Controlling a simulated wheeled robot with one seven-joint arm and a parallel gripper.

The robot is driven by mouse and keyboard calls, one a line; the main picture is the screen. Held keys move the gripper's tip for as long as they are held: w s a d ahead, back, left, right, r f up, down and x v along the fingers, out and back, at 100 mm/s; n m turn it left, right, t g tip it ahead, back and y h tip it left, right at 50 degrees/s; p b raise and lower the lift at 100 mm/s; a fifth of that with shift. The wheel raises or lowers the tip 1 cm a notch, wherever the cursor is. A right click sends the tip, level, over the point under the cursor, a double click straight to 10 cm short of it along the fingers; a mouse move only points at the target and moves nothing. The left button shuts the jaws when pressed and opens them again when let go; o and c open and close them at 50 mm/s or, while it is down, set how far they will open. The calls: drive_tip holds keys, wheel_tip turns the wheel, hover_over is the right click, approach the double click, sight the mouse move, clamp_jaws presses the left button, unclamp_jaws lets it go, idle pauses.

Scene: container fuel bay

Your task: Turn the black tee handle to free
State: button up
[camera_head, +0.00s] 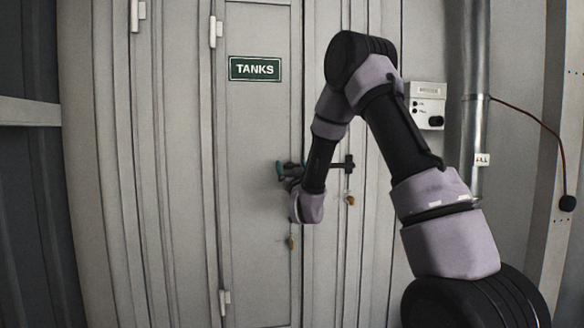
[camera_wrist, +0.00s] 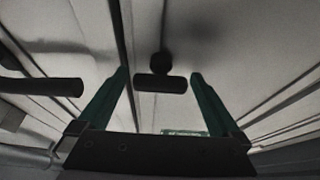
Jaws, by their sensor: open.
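The black tee handle (camera_wrist: 160,83) shows in the wrist view, its crossbar lying level in that picture. It stands out from the pale grey door between the two green fingers of my gripper (camera_wrist: 159,74). The gripper is open, with a gap between each finger and the bar. In the head view my gripper (camera_head: 285,168) is at the door below the green TANKS sign (camera_head: 254,69), partly hidden by my wrist. I cannot tell the tee handle from the dark parts there.
A second dark handle (camera_head: 349,164) stands to the right of my wrist; a dark bar (camera_wrist: 42,87) shows at the left in the wrist view. Brown tags (camera_head: 350,200) hang nearby. A white control box (camera_head: 427,106) and a vertical pipe (camera_head: 478,100) are at the right.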

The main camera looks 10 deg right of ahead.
drive_tip(key=c, duration=1.3)
drive_tip(key=shift+n, duration=0.4)
drive_tip(key=n+y, duration=0.3)
drive_tip(key=n, duration=0.2)
drive_tip(key=n+g+y, duration=0.1)
drive_tip(key=n, duration=0.2)
drive_tip(key=n+g+y, duration=0.1)
drive_tip(key=n, duration=0.2)
drive_tip(key=shift+y, duration=0.4)
drive_tip(key=n+g, duration=0.1)
drive_tip(key=n, duration=0.2)
drive_tip(key=n+g+y, duration=0.1)
drive_tip(key=n, duration=0.1)
drive_tip(key=shift+n, duration=0.4)
drive_tip(key=n+g, duration=0.1)
drive_tip(key=n, duration=0.3)
drive_tip(key=shift+n+g, duration=0.4)
drive_tip(key=o, duration=1.3)
